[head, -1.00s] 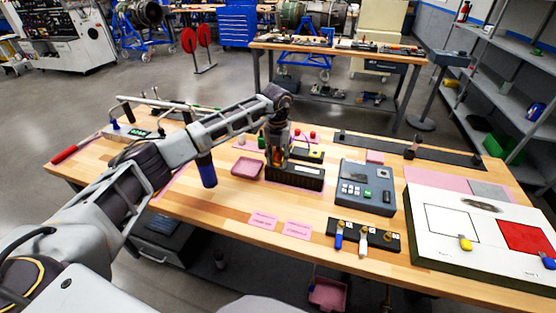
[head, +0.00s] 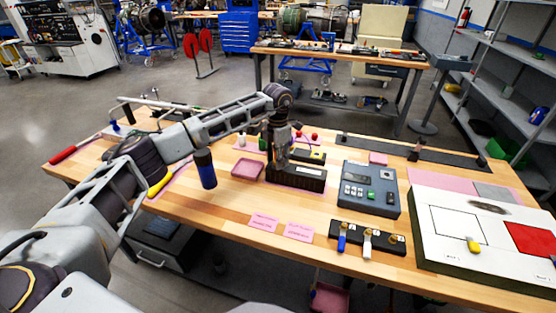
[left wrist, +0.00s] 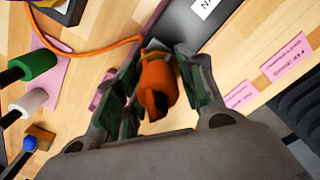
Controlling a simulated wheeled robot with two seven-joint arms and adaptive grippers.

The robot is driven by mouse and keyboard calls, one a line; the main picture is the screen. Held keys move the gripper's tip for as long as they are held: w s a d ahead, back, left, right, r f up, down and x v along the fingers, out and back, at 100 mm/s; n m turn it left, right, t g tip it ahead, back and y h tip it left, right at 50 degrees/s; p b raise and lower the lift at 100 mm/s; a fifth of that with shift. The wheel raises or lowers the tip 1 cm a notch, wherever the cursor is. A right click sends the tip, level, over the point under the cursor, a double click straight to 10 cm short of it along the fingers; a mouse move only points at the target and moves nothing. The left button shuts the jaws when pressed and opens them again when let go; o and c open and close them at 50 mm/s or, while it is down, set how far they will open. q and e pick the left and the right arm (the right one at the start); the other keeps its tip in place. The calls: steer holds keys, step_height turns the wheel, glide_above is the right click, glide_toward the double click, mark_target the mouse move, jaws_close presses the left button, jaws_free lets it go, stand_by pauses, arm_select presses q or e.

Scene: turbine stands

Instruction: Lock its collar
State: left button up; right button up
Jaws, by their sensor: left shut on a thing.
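My left gripper (head: 280,152) points down at the back left end of a black box (head: 296,178) on the wooden workbench. In the left wrist view, its fingers (left wrist: 158,90) are closed around an orange part (left wrist: 158,85), which looks like a connector or its collar. The fingers hide the sides of the part, and I cannot tell whether it is turned or locked. An orange cable (left wrist: 95,50) curves over the bench beside the gripper. My right gripper is not in view.
A pink tray (head: 247,169) stands left of the black box. A grey keypad unit (head: 368,188) stands to its right, with a black rack of keys (head: 367,238) in front. Green, white and blue-tipped pieces show in the left wrist view, the green one (left wrist: 38,62) nearest the cable.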

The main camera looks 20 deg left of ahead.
arm_select(q)
steer(key=shift+m, duration=0.6)
steer(key=o, duration=1)
steer(key=shift+r, duration=6)
